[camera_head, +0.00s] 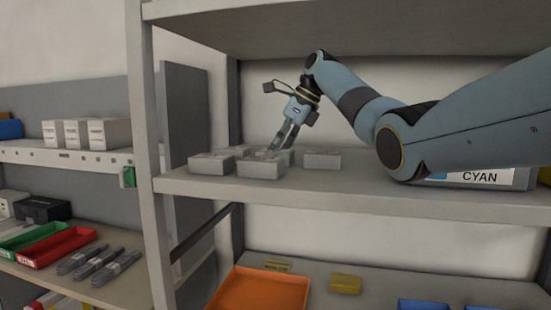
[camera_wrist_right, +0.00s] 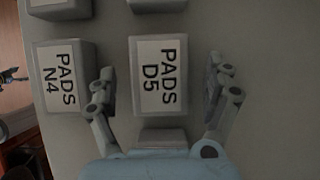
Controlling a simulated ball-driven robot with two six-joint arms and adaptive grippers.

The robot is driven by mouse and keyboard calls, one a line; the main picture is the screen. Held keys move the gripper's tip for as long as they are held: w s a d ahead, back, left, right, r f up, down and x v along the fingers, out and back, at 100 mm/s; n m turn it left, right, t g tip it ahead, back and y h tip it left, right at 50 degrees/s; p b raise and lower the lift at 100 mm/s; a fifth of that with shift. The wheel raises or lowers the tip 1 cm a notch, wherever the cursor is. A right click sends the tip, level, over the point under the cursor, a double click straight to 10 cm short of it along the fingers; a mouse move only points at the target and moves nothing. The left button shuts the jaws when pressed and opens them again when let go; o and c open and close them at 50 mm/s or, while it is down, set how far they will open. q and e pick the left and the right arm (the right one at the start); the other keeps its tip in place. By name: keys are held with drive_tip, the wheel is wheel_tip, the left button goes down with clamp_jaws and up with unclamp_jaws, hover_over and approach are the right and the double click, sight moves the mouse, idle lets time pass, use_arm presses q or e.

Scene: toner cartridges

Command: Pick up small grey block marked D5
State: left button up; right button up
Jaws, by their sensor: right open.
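The small grey block marked D5 (camera_wrist_right: 158,75) has a white label reading PADS D5 and lies in the middle of the right wrist view. My right gripper (camera_wrist_right: 157,92) is open, with one finger on each side of this block. The left finger is in the narrow gap between D5 and the block marked N4 (camera_wrist_right: 62,75). No clear grip on D5 shows. In the head view my right gripper (camera_head: 279,147) points down among the grey blocks on the shelf, its fingertips partly hidden among them. I cannot read the labels there. My left gripper is not in view.
Other grey blocks stand close by, such as one at the front (camera_head: 260,169) and one to the right (camera_head: 322,161). A box marked CYAN (camera_head: 480,177) is under my right arm. The shelf's upright post (camera_head: 146,120) is on the left, with another board above.

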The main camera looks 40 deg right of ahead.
drive_tip(key=shift+w+a+f, duration=0.2)
drive_tip(key=shift+w+f, duration=0.05)
drive_tip(key=shift+f, duration=0.25)
drive_tip(key=shift+s, duration=0.1)
drive_tip(key=shift+c, duration=0.2)
drive_tip(key=c, duration=1.2)
drive_tip(key=shift+r, duration=0.25)
drive_tip(key=shift+c, duration=0.2)
